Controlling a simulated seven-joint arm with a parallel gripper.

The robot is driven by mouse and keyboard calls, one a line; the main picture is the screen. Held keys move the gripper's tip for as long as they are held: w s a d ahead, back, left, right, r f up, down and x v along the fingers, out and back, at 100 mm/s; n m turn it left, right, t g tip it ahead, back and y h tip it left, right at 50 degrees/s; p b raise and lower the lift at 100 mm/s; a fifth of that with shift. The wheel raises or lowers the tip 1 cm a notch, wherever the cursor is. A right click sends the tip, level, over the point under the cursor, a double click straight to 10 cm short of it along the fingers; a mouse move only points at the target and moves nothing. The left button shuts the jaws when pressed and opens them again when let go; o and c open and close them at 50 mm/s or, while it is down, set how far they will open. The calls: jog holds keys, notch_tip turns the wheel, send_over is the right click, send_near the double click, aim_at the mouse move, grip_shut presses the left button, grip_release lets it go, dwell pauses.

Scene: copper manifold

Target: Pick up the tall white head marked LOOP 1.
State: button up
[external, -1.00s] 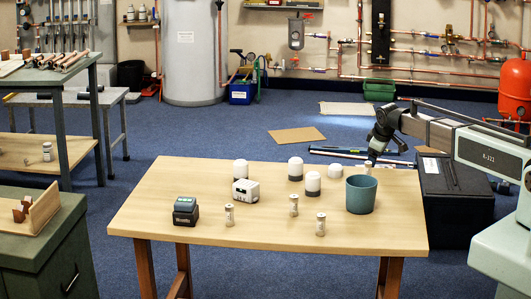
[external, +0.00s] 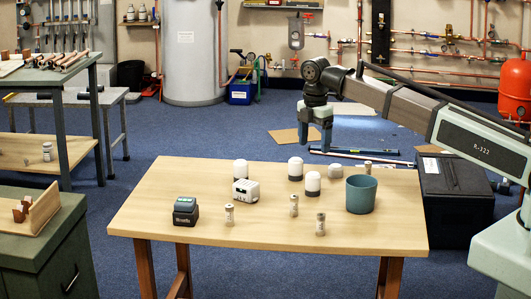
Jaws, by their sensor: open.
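Three white domed heads with dark bases stand on the table's back half: one at left (external: 240,169), one in the middle (external: 295,168), and one in front and to the right of it (external: 313,184). No LOOP 1 lettering is legible, so I cannot tell which is marked. Small pale cylinders also stand upright on the table, one at front left (external: 229,214), one in the middle (external: 293,205), one at front right (external: 320,224) and one behind the pot (external: 367,168). My gripper (external: 314,148) points down, open and empty, raised near the table's back edge, above the domed heads.
A teal pot (external: 361,195) stands at the right of the table (external: 160,225). A white box (external: 246,191) and a black and green block (external: 186,210) are at left. A small pale rounded item (external: 335,171) lies near the back edge. The front strip is clear.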

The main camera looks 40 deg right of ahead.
aim_at(314, 173)
jog(key=shift+f, duration=6.8)
jog(key=c, duration=1.2)
